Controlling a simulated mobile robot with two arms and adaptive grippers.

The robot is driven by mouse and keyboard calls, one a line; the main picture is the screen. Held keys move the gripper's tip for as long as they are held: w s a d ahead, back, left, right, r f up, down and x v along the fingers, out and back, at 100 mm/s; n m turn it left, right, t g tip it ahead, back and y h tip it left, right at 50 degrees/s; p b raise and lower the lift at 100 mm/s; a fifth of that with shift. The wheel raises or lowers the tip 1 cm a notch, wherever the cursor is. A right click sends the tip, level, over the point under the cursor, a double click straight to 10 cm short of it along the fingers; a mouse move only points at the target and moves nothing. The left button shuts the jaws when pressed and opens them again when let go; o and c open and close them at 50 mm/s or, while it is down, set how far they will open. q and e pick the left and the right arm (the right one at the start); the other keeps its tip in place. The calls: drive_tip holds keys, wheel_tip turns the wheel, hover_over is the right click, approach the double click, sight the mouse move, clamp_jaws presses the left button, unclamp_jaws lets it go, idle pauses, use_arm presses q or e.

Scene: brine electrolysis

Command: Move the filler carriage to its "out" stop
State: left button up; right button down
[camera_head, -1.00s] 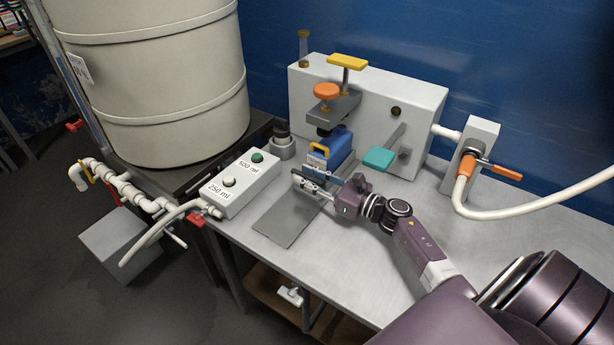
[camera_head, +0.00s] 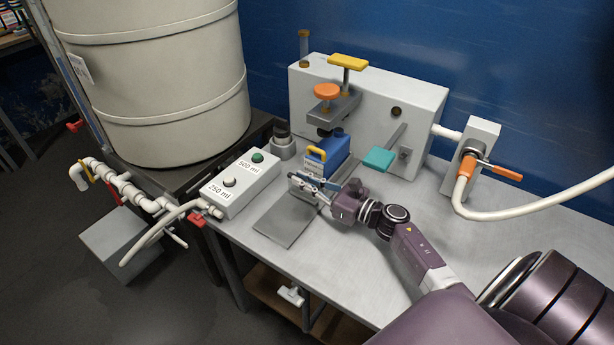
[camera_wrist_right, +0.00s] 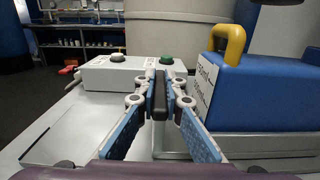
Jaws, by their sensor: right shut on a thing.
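The filler carriage shows as a light grey base (camera_wrist_right: 230,145) in the right wrist view, with a blue container (camera_head: 336,146) standing on it. The container has a yellow handle (camera_wrist_right: 235,45) and a white label. My right gripper (camera_head: 303,183) is shut on a dark upright bar (camera_wrist_right: 160,95), which looks like the carriage's handle. The gripper is in front of the container and to its left. A flat grey plate (camera_head: 285,225) lies on the bench under and in front of the gripper. I cannot read any stop marking. My left gripper is not in view.
A filler housing (camera_head: 420,105) with an orange knob (camera_head: 326,90) and a teal paddle (camera_head: 379,159) stands behind. A button box (camera_head: 232,190) marked 250 ml and 500 ml is at the left. The bench front (camera_head: 345,285) is clear.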

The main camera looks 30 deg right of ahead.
drive_tip(key=s+a, duration=0.2)
drive_tip(key=a, duration=0.4)
drive_tip(key=s+a, duration=0.3)
drive_tip(key=a, duration=0.3)
drive_tip(key=s+a, duration=0.3)
drive_tip(key=a, duration=0.4)
drive_tip(key=c, duration=2)
unclamp_jaws()
drive_tip(key=shift+a, duration=0.1)
drive_tip(key=shift+c, duration=0.2)
drive_tip(key=shift+s, duration=0.15)
drive_tip(key=v, duration=1.1)
drive_tip(key=shift+s+d, duration=0.25)
drive_tip(key=shift+s, duration=0.05)
drive_tip(key=shift+f, duration=0.1)
